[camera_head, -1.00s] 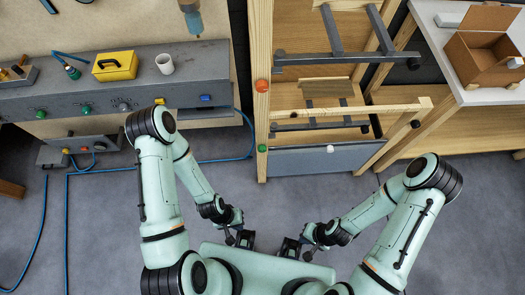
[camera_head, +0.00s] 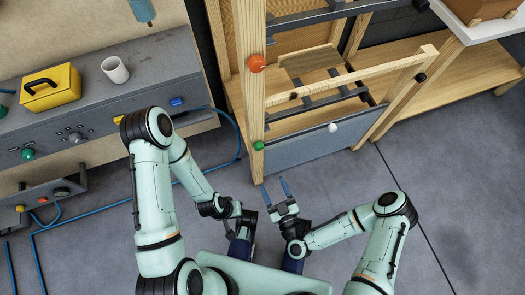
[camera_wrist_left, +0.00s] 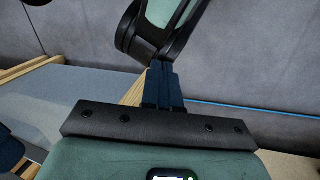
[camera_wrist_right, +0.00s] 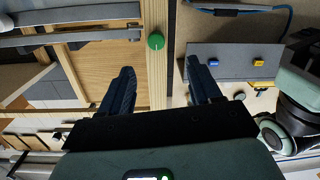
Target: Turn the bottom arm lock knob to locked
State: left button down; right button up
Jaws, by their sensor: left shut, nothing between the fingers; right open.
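A green knob (camera_head: 258,145) sits low on the left front wooden post (camera_head: 250,100) of the rack, below an orange knob (camera_head: 256,63). Which one is the named lock knob carries no readable label. My right gripper (camera_head: 276,190) is open and empty, fingers pointing toward the post, short of the green knob. In the right wrist view the green knob (camera_wrist_right: 155,41) shows beyond and between the open fingertips (camera_wrist_right: 160,72). My left gripper (camera_head: 240,248) is folded close to my body; in the left wrist view its fingers (camera_wrist_left: 162,85) are shut and empty.
A grey panel with a white knob (camera_head: 333,127) spans the rack's lower front. A grey control bench (camera_head: 140,95) with a yellow box (camera_head: 50,88) and mug (camera_head: 115,70) stands left. Floor between is clear.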

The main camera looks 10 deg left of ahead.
aim_at(260, 149)
pick_arm(q)
jog(key=shift+t+y, duration=0.3)
jog(key=shift+t, duration=0.2)
jog(key=w+f, duration=0.1)
jog(key=w+a+f+b, duration=0.1)
jog(key=w+f+b, duration=0.1)
jog(key=shift+w+a, duration=0.35)
pick_arm(e)
jog(key=shift+t, duration=0.5)
jog(key=x, duration=1.3)
jog(key=shift+w+r, duration=0.1)
jog(key=shift+w, duration=0.3)
pick_arm(q)
jog(key=shift+r, duration=0.1)
pick_arm(e)
jog(key=c, duration=1)
